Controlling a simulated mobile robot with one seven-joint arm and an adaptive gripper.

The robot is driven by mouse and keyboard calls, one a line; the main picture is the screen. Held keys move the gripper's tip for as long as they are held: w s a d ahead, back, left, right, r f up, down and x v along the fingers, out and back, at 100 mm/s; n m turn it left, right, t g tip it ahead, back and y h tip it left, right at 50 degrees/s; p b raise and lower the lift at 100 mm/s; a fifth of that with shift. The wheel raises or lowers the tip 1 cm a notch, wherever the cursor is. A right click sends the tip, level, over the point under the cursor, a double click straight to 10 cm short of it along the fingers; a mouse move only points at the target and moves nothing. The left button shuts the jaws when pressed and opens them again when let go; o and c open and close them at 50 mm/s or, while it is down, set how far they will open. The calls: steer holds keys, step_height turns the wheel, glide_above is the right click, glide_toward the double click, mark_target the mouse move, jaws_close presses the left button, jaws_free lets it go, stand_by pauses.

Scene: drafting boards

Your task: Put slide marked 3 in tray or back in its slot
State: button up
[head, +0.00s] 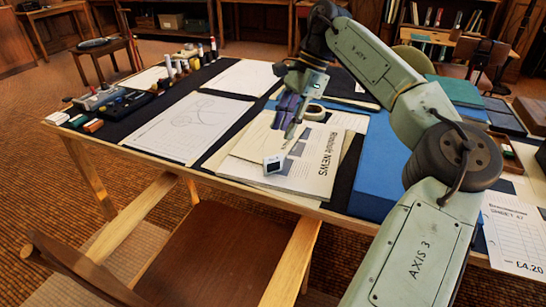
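A small white slide-like square (273,164) with a dark centre lies on the newspaper near the front edge of the table. Its number is too small to read. My gripper (285,131) points down above the newspaper, just behind and slightly right of the square, and does not touch it. Its fingers look spread with nothing between them. A dark tray (128,104) with small boxes and blocks sits at the left end of the table. I cannot tell whether it is the slide tray, and no slot can be made out.
The newspaper (318,170) lies over other sheets, with a roll of tape (315,112) behind my gripper. A blue board (378,165) lies to the right. Drawing sheets (180,128) lie left, bottles (181,66) stand behind them. A wooden chair (190,250) stands in front.

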mark_target(273, 157)
steer(key=shift+w+p+x, duration=0.15)
steer(key=shift+p+x, duration=0.1)
steer(key=shift+x, duration=2.1)
steer(key=shift+w+p+x, duration=0.15)
steer(key=shift+p+x, duration=0.1)
steer(key=shift+x, duration=2.15)
jaws_close()
